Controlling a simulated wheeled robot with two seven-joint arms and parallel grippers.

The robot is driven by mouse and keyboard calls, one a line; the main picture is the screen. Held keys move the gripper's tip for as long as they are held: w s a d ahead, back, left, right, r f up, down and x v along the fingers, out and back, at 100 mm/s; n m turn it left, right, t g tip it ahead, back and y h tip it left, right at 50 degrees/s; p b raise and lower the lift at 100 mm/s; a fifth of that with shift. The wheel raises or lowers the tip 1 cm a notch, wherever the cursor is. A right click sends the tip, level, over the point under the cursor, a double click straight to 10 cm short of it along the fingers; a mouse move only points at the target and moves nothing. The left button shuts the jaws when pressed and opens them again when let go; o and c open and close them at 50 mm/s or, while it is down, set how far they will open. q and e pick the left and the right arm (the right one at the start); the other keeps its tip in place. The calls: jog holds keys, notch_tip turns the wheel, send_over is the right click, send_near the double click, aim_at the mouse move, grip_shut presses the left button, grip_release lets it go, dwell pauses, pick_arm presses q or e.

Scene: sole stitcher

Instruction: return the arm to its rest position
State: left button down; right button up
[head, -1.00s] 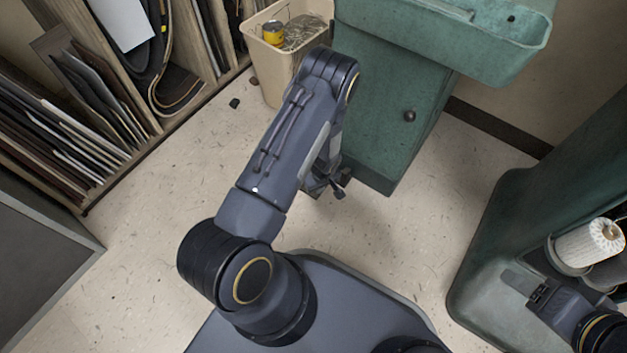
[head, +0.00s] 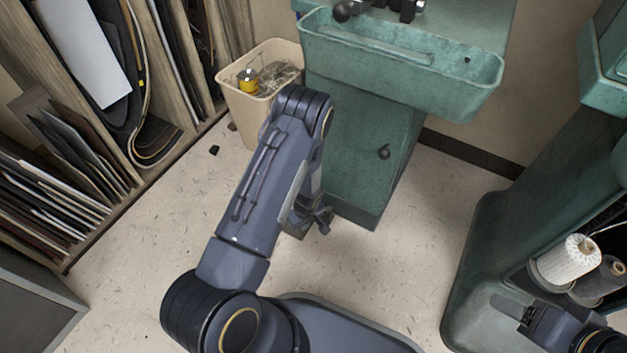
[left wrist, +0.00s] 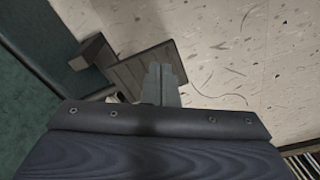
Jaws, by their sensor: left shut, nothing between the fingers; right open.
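My left arm is folded over, its forearm reaching towards the green cabinet (head: 365,150). My left gripper (head: 322,222) points down beside the cabinet's base, partly hidden behind the forearm. In the left wrist view its fingers (left wrist: 160,82) are together with nothing between them. They show in front of a dark pedal-like plate (left wrist: 130,70) near the floor; I cannot tell whether they touch it. My right gripper (head: 512,308) is at the lower right, open and empty, in front of the green machine's base (head: 485,260).
A beige bin (head: 240,108) with a yellow can (head: 248,80) stands left of the cabinet. A green trough (head: 400,70) juts out above it. Wooden racks of sheets (head: 75,150) line the left. Thread spools (head: 568,258) sit by my right gripper.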

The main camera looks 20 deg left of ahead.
pick_arm(q)
notch_tip(320, 180, up, 30)
jog(key=s+f+m+t+h, duration=0.1)
jog(key=s+m+t+h, duration=0.1)
jog(key=m+h, duration=0.1)
jog(key=s+d+r+m+t+h, duration=0.1)
jog(key=s+d+r+m+t, duration=0.15)
jog(key=s+r, duration=0.55)
jog(key=s+d+r+m+t+h, duration=0.15)
jog(key=s+r+m, duration=0.35)
jog(key=s, duration=0.5)
notch_tip(320, 180, up, 39)
jog(key=g+p, duration=0.1)
jog(key=p, duration=3.7)
jog(key=shift+s+d+y, duration=0.2)
jog(key=shift+d+y, duration=0.15)
jog(key=shift+f+n, duration=0.15)
jog(key=shift+n, duration=0.1)
